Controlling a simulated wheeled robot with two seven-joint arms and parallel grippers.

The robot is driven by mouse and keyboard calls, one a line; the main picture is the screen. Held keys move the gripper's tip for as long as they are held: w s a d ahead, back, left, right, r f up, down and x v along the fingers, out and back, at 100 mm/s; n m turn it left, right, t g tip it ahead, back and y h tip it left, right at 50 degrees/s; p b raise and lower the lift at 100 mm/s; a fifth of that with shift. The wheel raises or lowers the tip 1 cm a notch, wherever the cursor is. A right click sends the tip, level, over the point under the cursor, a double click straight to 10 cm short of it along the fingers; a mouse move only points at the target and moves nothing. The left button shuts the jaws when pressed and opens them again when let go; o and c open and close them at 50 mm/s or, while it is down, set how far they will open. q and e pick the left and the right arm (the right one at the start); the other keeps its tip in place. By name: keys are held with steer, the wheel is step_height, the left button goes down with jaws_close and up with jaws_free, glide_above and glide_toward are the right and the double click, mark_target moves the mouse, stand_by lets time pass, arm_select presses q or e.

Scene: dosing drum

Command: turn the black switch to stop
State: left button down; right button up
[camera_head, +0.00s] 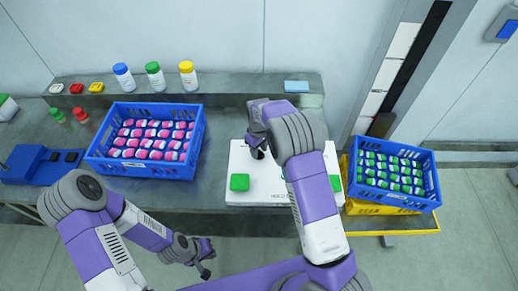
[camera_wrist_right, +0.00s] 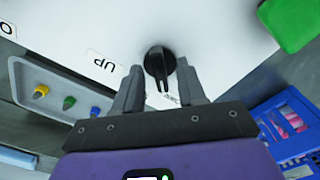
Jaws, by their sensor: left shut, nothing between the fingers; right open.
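The black switch (camera_wrist_right: 159,62) is a round knob with a long pointer on a white panel (camera_wrist_right: 215,35), seen in the right wrist view. Its pointer is directed toward my gripper, beside a small label that is partly hidden. My right gripper (camera_wrist_right: 158,72) is open, with one finger on each side of the switch; contact cannot be told. In the head view the right gripper (camera_head: 257,148) is over the upper part of the white panel (camera_head: 265,192), and the arm hides much of it. My left gripper (camera_head: 205,262) is shut and empty, low in front of the bench.
A green square button (camera_head: 239,182) is on the panel. A blue crate (camera_head: 146,169) of pink-and-white items stands left, another blue crate (camera_head: 398,195) of green items right. Several bottles (camera_head: 154,76) stand on the back ledge. An "UP" label (camera_wrist_right: 104,63) is near the switch.

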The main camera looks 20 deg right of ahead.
jaws_close()
steer(key=shift+m, duration=0.3)
steer(key=m, duration=0.4)
steer(key=shift+m, duration=2)
jaws_free()
